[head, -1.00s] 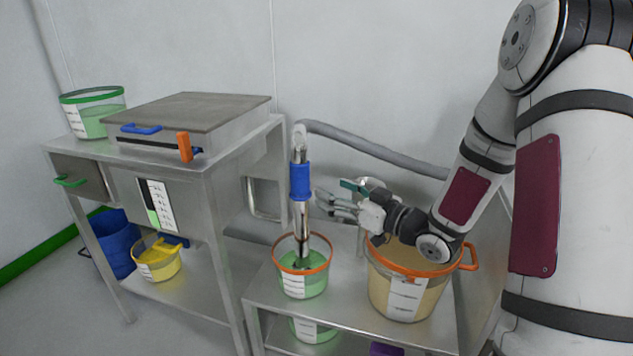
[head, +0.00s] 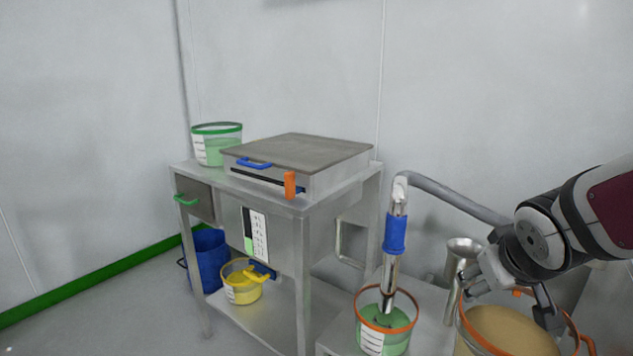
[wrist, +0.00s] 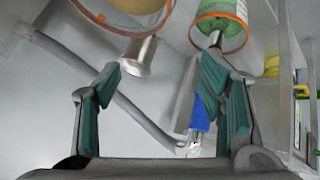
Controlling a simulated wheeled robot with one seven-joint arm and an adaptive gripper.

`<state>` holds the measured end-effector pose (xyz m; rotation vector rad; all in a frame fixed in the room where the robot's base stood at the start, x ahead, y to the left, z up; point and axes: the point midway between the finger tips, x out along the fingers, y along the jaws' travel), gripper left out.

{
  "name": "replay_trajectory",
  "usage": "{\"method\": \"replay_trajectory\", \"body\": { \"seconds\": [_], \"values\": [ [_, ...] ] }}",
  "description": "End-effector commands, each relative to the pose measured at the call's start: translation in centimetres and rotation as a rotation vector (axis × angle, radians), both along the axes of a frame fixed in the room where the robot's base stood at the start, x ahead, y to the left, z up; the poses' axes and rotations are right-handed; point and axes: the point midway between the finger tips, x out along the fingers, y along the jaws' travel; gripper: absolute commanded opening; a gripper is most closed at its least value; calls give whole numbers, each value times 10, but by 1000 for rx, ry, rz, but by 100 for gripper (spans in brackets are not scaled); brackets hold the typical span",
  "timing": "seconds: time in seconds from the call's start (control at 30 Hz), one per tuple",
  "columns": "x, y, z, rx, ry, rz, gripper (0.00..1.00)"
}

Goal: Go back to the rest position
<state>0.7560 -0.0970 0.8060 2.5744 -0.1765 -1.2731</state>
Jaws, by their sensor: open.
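My gripper (wrist: 160,85) is open and empty in the wrist view, with a teal-padded finger on each side. In the head view my gripper (head: 508,292) is at the right, above or beside the large orange-rimmed tub of beige powder (head: 505,330). From this angle I cannot tell its height over the tub. The metal wand with a blue sleeve (head: 395,235) stands in the orange-rimmed tub of green powder (head: 372,335), to the left of my gripper and apart from it. The wand's blue sleeve (wrist: 200,115) also shows in the wrist view, near the right finger.
A grey hose (head: 455,197) runs from the wand's top towards my arm. A flared metal vessel (head: 462,250) stands behind the beige tub. At left, a steel table (head: 325,205) carries a flat lidded box (head: 300,150) and a green-rimmed tub (head: 217,148). The floor at left is clear.

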Motion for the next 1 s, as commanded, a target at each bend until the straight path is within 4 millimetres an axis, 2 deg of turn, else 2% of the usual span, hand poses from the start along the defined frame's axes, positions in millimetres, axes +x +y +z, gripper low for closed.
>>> {"method": "replay_trajectory", "body": {
  "seconds": [0.03,0.3,0.5,0.7,0.73,1.0],
  "values": [
    [-23,6,6,9,40,-31,63],
    [-152,45,9,132,319,-155,63],
    [-224,74,10,219,483,-161,63],
    [-283,97,12,291,619,-137,63],
    [-291,100,13,299,638,-131,63],
    [-277,98,57,294,591,-128,63]
  ]
}}
